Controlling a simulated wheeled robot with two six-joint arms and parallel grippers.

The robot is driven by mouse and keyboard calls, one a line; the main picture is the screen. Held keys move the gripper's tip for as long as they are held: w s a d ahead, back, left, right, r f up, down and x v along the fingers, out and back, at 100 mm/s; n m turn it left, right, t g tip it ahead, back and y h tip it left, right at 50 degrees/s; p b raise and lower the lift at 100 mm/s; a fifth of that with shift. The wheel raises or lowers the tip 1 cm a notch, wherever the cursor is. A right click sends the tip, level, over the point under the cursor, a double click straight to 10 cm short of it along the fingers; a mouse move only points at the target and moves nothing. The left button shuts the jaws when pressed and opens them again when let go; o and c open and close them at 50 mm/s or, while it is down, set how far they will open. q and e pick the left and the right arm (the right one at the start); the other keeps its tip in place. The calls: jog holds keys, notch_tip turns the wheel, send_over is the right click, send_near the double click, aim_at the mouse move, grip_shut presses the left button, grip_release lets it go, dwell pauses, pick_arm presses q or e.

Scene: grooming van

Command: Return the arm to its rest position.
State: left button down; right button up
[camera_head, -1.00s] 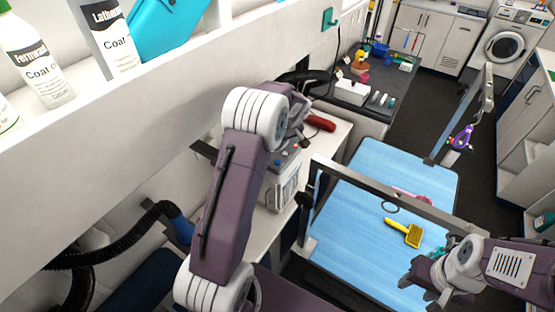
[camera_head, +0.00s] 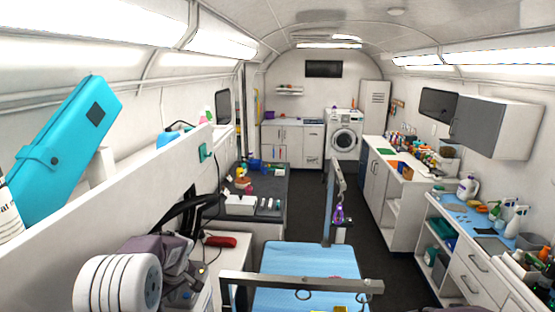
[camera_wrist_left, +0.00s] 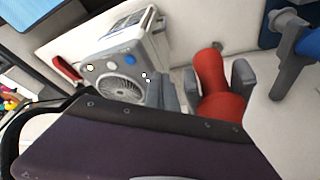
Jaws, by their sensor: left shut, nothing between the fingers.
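My left arm rises at the lower left of the head view, its white ribbed joint (camera_head: 118,284) nearest the camera. My left gripper (camera_head: 190,272) is partly hidden behind its own wrist, above the white counter. In the left wrist view, its grey fingers (camera_wrist_left: 163,93) are shut and empty. They are in front of a grey-white box with a fan grille and knobs (camera_wrist_left: 118,78). My purple arm link fills the lower part of that view. My right gripper is out of view; only a dark sliver of my right arm shows at the bottom edge.
A white shelf wall (camera_head: 120,192) stands close left of my left arm. A red object (camera_head: 221,241) lies on the counter beyond it. A red item (camera_wrist_left: 212,85) sits in a grey holder in the left wrist view. A blue-topped table (camera_head: 300,262) stands ahead.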

pick_arm(q)
jog(key=s+d+m+h, duration=0.2)
jog(key=s+d+m, duration=0.4)
jog(key=s, duration=0.4)
jog(key=s+d+m+h, duration=0.1)
jog(key=s+d+m, duration=0.3)
jog(key=s+d, duration=0.4)
jog(key=s+f+b, duration=0.2)
jog(key=f+b, duration=0.4)
jog(key=f, duration=0.1)
jog(key=s+f+g+b, duration=0.1)
jog(key=s+f+b, duration=0.1)
jog(key=f+b, duration=0.5)
jog(key=shift+s+d+f+g+h, duration=0.15)
jog(key=shift+s+f+g+h, duration=0.1)
jog(key=shift+f+g+h, duration=0.1)
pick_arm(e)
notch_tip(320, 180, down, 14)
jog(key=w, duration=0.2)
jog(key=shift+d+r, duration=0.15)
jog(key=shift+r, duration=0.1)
